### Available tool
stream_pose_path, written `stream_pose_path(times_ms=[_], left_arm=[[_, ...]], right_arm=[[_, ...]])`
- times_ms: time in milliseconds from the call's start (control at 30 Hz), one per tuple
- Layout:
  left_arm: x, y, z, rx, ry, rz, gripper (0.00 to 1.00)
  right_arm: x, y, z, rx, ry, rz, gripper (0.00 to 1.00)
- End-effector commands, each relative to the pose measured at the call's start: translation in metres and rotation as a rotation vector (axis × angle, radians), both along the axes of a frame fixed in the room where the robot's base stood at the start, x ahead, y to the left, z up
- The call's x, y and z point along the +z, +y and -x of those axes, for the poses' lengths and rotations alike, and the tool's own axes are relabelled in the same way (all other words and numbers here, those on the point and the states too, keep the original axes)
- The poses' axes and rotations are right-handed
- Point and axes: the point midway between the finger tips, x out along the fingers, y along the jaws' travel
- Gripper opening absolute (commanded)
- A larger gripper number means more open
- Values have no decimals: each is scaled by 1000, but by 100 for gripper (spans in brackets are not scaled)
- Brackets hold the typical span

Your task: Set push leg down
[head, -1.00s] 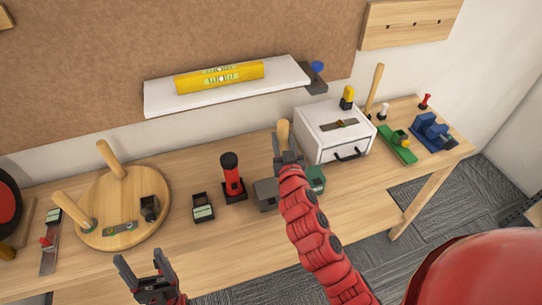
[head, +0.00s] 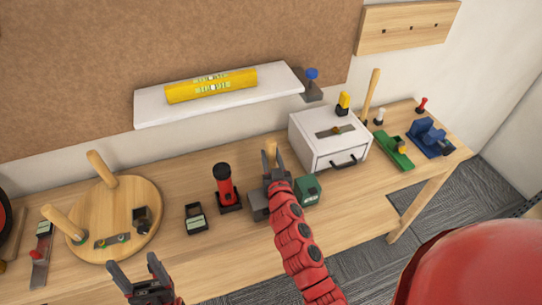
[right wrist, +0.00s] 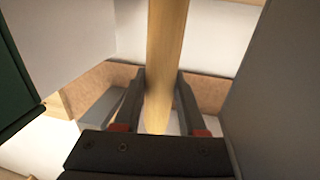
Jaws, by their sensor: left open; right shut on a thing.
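A light wooden leg (head: 271,148) stands roughly upright at my right gripper (head: 272,160), mostly hidden by it in the head view. In the right wrist view the leg (right wrist: 165,60) runs between the two fingers, and my right gripper is shut on it. Its lower end is hidden, so I cannot tell whether it touches the table. A round wooden seat (head: 140,190) lies on the table at left with two legs (head: 101,168) (head: 62,224) standing up from it. My left gripper (head: 137,272) is open and empty near the table's front edge.
A grey block (head: 258,205) and a green box (head: 308,190) flank my right gripper. A red-and-black cylinder (head: 225,185) stands to the left, a white drawer box (head: 325,145) to the right. Another wooden leg (head: 373,95) stands behind that box. A shelf (head: 150,115) hangs above.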

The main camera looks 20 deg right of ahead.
Motion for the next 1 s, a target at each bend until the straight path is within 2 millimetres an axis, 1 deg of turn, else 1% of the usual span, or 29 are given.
stream_pose_path(times_ms=[167,633,733,767,900,933,1000], left_arm=[[0,0,0,0,0,0,70],[-15,0,0,0,0,0,70],[-15,0,0,0,0,0,70],[-15,0,0,0,0,0,70],[-15,0,0,0,0,0,70],[-15,0,0,0,0,0,70],[-15,0,0,0,0,0,70]], right_arm=[[1,0,0,0,-1,0,0],[-13,-1,0,-1,0,0,0],[-13,-1,0,-1,3,0,0],[-13,-1,1,-2,4,1,42],[-15,-1,1,-2,7,0,67],[-16,-1,1,-2,8,0,70],[-16,-1,1,-2,9,0,70]])
